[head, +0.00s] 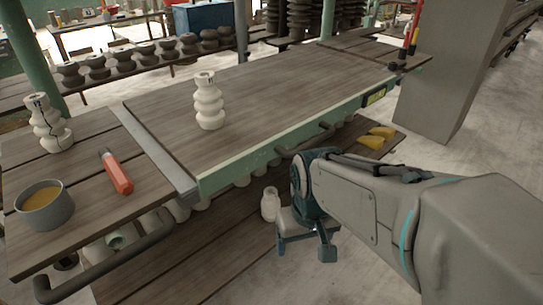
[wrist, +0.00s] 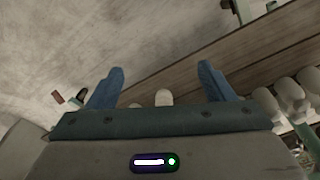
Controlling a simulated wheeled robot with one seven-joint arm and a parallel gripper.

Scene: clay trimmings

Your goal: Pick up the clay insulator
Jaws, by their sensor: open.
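A pale ribbed clay insulator (head: 209,102) stands upright on the middle of the wooden workbench. A second pale insulator (head: 50,122), with dark marks, stands on the left bench section. My gripper (head: 304,252) is open and empty, pointing down beyond the bench's front edge, below the tabletop. In the wrist view, its two blue fingers (wrist: 161,72) are spread wide apart. A small white bottle-shaped piece (head: 269,204) stands low beside the gripper. The top of a pale rounded object (wrist: 163,97) shows past the gripper's edge; I cannot tell which piece it is.
A grey bowl (head: 45,207) of yellowish stuff and an orange-red tool (head: 117,172) lie on the left section. The workbench (head: 275,90) has a green front rail with handles. Several pale pieces (wrist: 288,95) sit beneath it. A grey pillar (head: 450,75) stands right. Yellow items (head: 375,138) lie low.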

